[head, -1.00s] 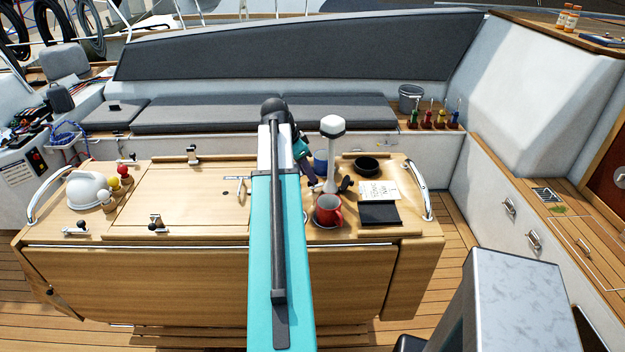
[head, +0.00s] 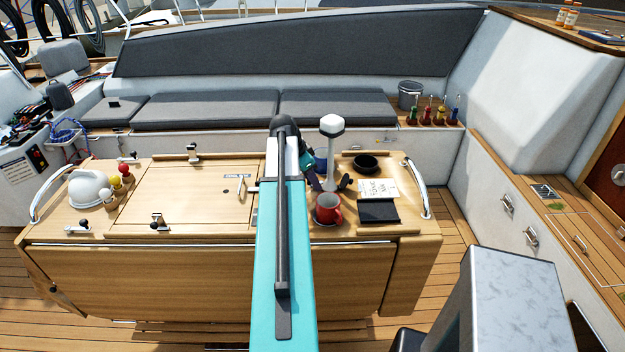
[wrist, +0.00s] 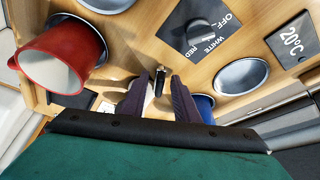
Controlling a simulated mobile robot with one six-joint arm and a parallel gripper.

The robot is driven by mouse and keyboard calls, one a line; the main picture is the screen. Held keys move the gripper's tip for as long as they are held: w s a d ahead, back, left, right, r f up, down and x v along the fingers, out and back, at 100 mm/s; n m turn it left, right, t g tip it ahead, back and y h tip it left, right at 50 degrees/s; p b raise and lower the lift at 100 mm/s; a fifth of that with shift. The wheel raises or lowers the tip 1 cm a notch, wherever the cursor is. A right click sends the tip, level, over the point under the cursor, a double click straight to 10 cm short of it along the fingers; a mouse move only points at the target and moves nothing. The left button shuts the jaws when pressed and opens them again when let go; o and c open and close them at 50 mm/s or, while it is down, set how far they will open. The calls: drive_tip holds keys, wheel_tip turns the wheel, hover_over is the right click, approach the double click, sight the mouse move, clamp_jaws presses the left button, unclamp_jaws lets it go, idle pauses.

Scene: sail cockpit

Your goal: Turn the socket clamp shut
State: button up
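A lamp-like white post (head: 331,152) with a domed top stands upright on the table. A black lever-like part (head: 346,182) sits beside its foot; I take it for the socket clamp, but it is small here. In the wrist view a dark upright lever or knob (wrist: 159,82) stands between the fingertips of my gripper (wrist: 160,88). A gap seems to show on each side of it, and I cannot see firm contact. My gripper is open around it. In the head view my wrist partly hides the gripper, left of the post.
A red mug (head: 328,209) stands close by, large at left in the wrist view. A card (head: 378,189), a black holder (head: 366,164) and a blue cup (head: 320,161) are near. A switch plate (wrist: 197,33) lies beyond my fingers.

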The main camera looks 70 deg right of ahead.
clamp_jaws()
drive_tip(key=shift+d, duration=0.1)
drive_tip(key=shift+m+b, duration=0.4)
drive_tip(key=shift+w+m+g+y+b, duration=0.1)
drive_tip(key=shift+m+g+y+b, duration=0.3)
drive_tip(key=shift+m+b, duration=0.7)
drive_tip(key=shift+m+y+b, duration=0.5)
drive_tip(key=shift+m, duration=0.7)
drive_tip(key=shift+r, duration=0.1)
unclamp_jaws()
